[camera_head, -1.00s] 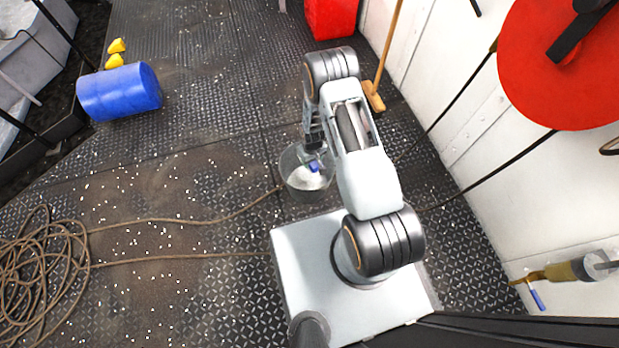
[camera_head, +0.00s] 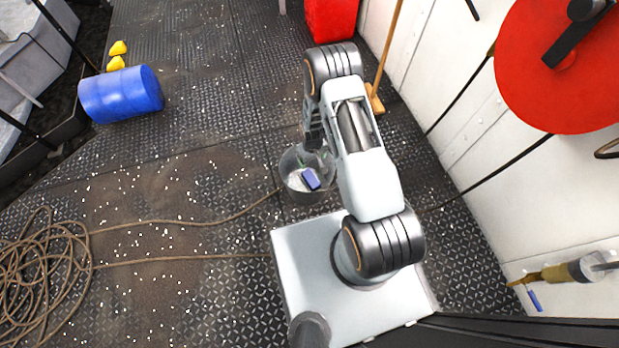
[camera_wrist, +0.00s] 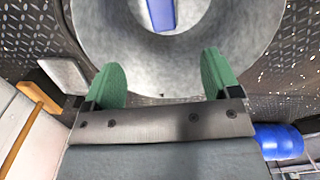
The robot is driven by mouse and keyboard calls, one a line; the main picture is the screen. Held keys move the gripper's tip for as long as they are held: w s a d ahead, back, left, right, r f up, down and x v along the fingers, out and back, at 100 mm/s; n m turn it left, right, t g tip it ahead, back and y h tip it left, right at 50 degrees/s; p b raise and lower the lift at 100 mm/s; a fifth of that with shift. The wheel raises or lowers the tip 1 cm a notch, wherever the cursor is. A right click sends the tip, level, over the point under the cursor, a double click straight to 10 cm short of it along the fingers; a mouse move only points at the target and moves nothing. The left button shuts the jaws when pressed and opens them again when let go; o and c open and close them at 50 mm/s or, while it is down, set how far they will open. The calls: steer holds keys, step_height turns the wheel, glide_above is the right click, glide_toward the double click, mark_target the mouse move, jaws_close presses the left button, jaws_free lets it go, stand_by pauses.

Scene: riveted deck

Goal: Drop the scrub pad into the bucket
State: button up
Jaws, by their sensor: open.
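The blue scrub pad (camera_head: 310,179) lies inside the grey metal bucket (camera_head: 287,188), apart from my gripper. In the wrist view the pad (camera_wrist: 161,14) shows at the top edge, partly cut off, within the round bucket (camera_wrist: 262,25). My gripper (camera_wrist: 161,80) is open and empty, its two green fingers spread wide over the near side of the bucket. In the head view my gripper (camera_head: 309,160) is small and partly hidden by my arm above the bucket.
A coiled rope (camera_head: 38,262) lies at the left, with strands running toward the bucket. A blue barrel (camera_head: 121,93) lies on its side at the upper left. A broom (camera_head: 375,98) and a red container (camera_head: 331,18) stand near the right wall. The deck left of the bucket is mostly clear.

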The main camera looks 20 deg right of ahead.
step_height(320, 180, up, 11)
steer(key=p, duration=0.3)
steer(key=shift+p, duration=0.3)
stand_by(0.3)
